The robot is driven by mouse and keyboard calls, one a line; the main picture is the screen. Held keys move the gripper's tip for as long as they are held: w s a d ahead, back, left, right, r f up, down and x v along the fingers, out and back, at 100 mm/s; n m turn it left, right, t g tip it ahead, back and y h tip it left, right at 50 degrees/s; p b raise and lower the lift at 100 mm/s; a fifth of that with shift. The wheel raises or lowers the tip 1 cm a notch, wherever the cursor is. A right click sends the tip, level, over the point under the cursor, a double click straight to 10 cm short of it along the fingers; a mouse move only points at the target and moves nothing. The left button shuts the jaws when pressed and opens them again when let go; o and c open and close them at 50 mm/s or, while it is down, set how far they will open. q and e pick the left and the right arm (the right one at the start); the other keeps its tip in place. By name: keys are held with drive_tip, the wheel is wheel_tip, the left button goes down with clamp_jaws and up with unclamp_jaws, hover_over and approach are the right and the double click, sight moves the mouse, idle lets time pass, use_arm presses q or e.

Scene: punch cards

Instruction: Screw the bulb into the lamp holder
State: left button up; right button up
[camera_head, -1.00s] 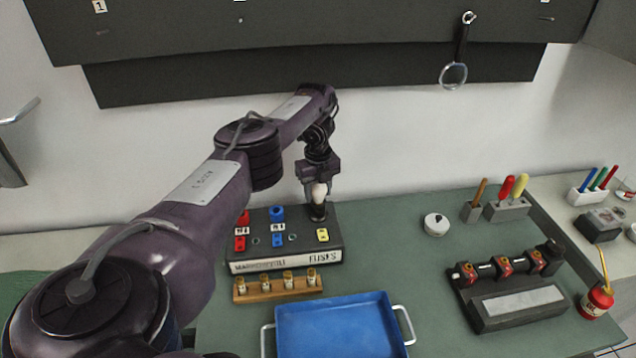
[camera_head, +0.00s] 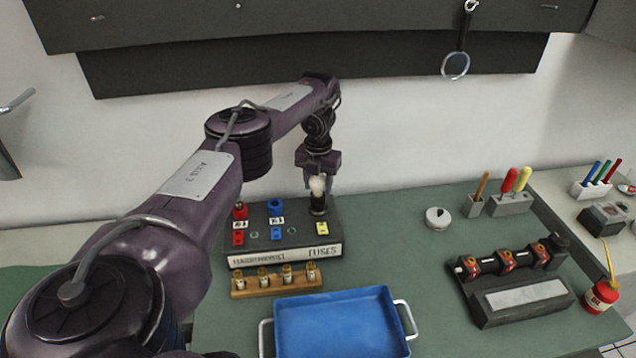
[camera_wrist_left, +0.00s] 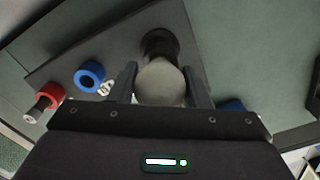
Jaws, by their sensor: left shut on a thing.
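My left gripper (camera_head: 318,180) points down over the right end of the dark fuse box (camera_head: 285,258). It is shut on the white bulb (camera_head: 317,185). The bulb stands upright, its lower end at the black lamp holder (camera_head: 318,205). In the left wrist view the round bulb (camera_wrist_left: 160,84) sits between the two fingers, in line with the dark holder (camera_wrist_left: 159,43). The gripper and bulb hide how deep the bulb sits. My right gripper does not show.
The box also carries red and blue round parts (camera_head: 276,207) and a yellow one (camera_head: 322,229). A wooden rack (camera_head: 276,290) with several fuses and a blue tray (camera_head: 340,325) lie in front. A white round thing (camera_head: 437,218) stands to the right, with clear bench around it.

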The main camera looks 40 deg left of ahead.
use_arm(q)
drive_tip(key=m, duration=0.4)
drive_tip(key=shift+m+b, duration=0.35)
drive_tip(key=shift+m, duration=1.05)
drive_tip(key=o, duration=1)
